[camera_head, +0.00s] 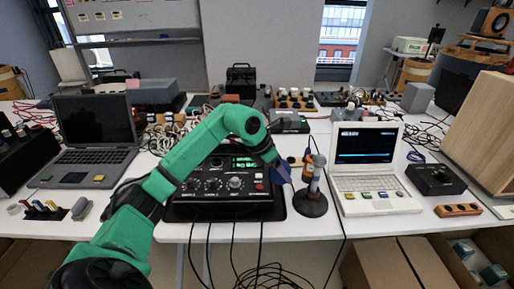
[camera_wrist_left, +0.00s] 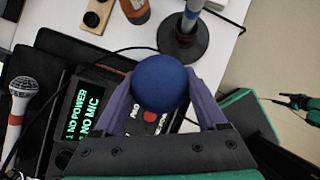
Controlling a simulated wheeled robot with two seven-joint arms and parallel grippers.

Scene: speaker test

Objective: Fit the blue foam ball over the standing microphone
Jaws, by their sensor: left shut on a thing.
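The blue foam ball (camera_wrist_left: 160,83) sits between the purple fingers of my left gripper (camera_wrist_left: 158,98), which is shut on it. In the head view my left gripper (camera_head: 282,173) is above the right edge of the mixer, and the ball is hard to make out there. A microphone (camera_wrist_left: 22,87) with a silver mesh head and a red band shows at the left of the wrist view. My right gripper is not clearly seen.
The black mixer (camera_head: 185,207) lies under my left arm; its display reads NO POWER, NO MIC. A round-based stand (camera_head: 311,204) is close to the gripper's right, with an orange-bodied thing (camera_wrist_left: 135,10) beside it. A white laptop (camera_head: 375,184) stands further right. Cables hang off the front edge.

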